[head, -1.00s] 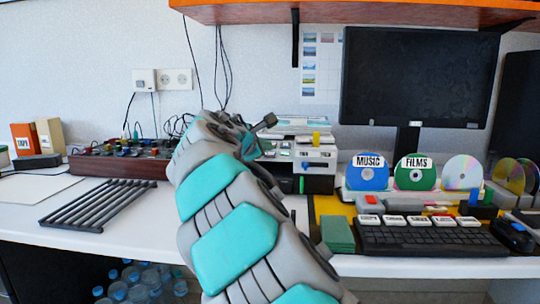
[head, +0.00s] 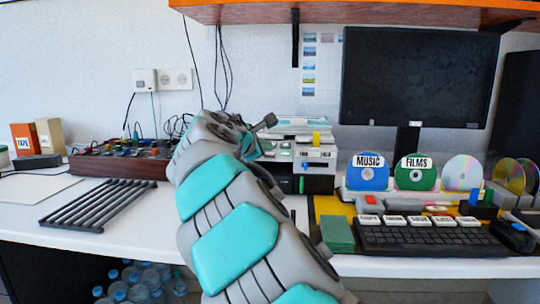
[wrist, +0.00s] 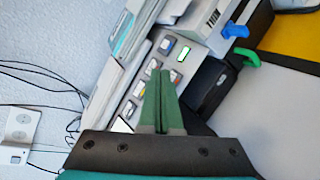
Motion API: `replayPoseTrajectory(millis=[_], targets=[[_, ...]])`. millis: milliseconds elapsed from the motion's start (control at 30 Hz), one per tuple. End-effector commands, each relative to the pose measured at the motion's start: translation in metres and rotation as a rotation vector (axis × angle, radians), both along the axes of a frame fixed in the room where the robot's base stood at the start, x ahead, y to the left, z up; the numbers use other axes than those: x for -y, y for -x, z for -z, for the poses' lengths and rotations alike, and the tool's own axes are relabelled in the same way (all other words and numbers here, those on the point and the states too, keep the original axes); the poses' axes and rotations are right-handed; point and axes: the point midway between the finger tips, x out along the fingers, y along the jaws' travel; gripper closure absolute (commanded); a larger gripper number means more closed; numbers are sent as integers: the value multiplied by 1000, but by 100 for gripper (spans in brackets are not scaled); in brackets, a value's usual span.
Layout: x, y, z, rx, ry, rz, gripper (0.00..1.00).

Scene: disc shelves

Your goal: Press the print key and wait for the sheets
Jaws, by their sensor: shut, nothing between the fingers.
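The printer (head: 318,157) is a white and black machine at the back of the desk, partly hidden behind my arm in the head view. In the wrist view its sloped panel (wrist: 150,70) has several small keys in grey surrounds and a lit green key or lamp (wrist: 184,53). I cannot read any key labels. My gripper (wrist: 159,74) is shut and empty, with its green fingertips over the panel between the keys. I cannot tell whether the tips touch a key. In the head view the fingertips are hidden or too small to make out.
A blue tab (wrist: 235,31) and a green handle (wrist: 245,57) stick out of the printer's front. A keyboard (head: 430,240), labelled discs and a monitor (head: 415,80) stand to the right. A dark rack (head: 97,207) and a brown mixer box (head: 115,163) lie left.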

Motion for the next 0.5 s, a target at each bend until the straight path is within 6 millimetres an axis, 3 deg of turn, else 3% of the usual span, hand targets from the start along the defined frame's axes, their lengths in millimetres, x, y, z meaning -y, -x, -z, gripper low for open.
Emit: replayPoseTrajectory(millis=[500], targets=[[1, -4, 7, 0, 0, 1, 100]])
